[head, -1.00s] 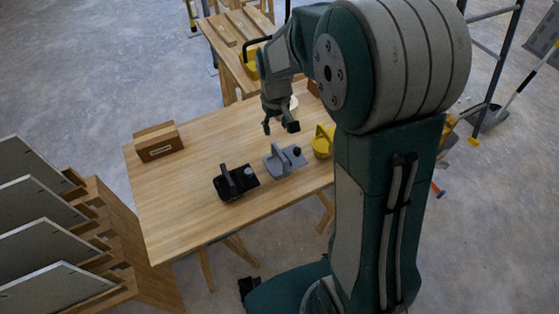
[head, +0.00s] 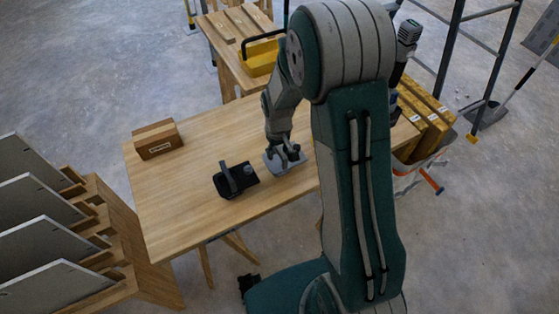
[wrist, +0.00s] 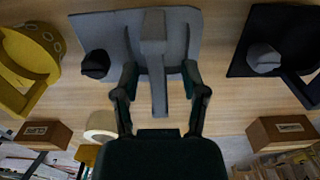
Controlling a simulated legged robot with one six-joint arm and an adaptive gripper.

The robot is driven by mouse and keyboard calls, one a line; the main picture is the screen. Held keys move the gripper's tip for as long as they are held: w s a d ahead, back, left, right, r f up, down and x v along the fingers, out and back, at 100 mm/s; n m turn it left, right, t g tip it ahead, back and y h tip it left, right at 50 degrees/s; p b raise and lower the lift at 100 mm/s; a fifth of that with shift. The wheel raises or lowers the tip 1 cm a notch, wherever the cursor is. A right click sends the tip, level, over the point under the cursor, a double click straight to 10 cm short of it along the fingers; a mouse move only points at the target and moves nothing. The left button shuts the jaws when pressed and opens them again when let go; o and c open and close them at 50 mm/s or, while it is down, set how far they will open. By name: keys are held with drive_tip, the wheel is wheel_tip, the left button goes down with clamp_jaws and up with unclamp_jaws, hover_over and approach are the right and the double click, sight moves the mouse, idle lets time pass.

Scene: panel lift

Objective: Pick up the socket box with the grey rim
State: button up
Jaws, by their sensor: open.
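The grey socket box (head: 281,169) sits on the wooden table, a flat grey plate with an upright handle and a dark round knob. In the wrist view the grey box (wrist: 108,32) is at top centre, its handle (wrist: 158,85) running down between my fingers. My gripper (wrist: 160,75) is open, with one finger on each side of the handle; whether either finger touches it I cannot tell. In the head view my gripper (head: 287,154) is down at the box and hides part of it.
A black box (head: 235,180) with a grey knob stands close to the left of the grey one. A yellow box (wrist: 32,62) shows in the wrist view. A brown box (head: 157,140) is at the table's far left. A panel rack (head: 60,230) stands left of the table.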

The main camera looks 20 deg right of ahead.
drive_tip(key=shift+f, duration=0.15)
clamp_jaws()
drive_tip(key=shift+r, duration=0.25)
drive_tip(key=r, duration=0.3)
drive_tip(key=shift+s+a+r, duration=0.15)
drive_tip(key=shift+s+r, duration=0.15)
drive_tip(key=s+a+r, duration=0.6)
drive_tip(key=s+r, duration=0.3)
drive_tip(key=s, duration=0.3)
